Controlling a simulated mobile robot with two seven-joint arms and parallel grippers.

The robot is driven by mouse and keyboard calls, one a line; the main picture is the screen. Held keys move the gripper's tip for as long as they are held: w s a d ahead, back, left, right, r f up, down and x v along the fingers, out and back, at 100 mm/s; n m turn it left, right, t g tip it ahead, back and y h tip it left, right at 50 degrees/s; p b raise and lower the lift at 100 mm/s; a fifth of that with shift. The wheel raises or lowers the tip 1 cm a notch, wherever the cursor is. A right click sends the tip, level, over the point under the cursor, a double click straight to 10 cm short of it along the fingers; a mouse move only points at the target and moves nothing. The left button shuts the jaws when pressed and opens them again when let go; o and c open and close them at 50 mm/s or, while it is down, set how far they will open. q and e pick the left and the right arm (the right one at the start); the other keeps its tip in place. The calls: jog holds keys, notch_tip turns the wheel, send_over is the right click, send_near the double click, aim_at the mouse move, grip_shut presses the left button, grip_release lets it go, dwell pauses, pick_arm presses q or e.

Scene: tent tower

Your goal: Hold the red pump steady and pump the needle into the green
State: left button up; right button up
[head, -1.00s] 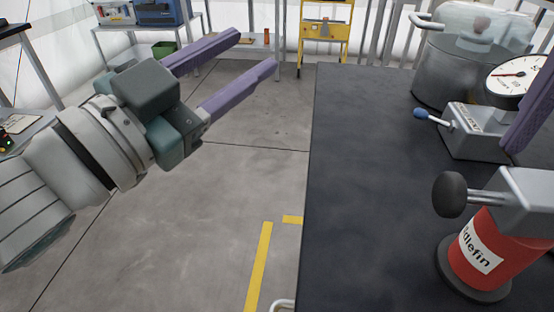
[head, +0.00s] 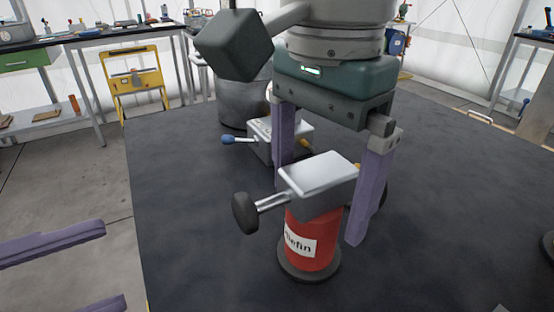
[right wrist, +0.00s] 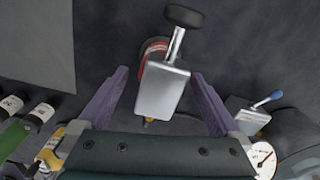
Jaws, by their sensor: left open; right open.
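The red pump (head: 322,245) stands upright on the dark table, with a silver block on top, a black knob on a side rod and a partly hidden white label. My right gripper (head: 319,215) is open and points down, one finger on each side of the silver block; contact cannot be told. The right wrist view shows the silver block (right wrist: 162,92) between the spread fingers. A white dial gauge (right wrist: 262,159) with a red needle is partly in the right wrist view; its reading is unclear. My left gripper (head: 112,265) is open and empty at the left, beside the table.
Behind the pump is a grey box (head: 262,143) with a blue-tipped lever (head: 230,139), and a metal pot (head: 240,105). Bottles with black caps (right wrist: 42,112) show in the right wrist view. The dark table (head: 200,250) is clear left of the pump.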

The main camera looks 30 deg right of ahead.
aim_at(313, 228)
notch_tip(313, 228, down, 5)
jog(key=shift+f, duration=0.2)
grip_shut()
dwell(0.9)
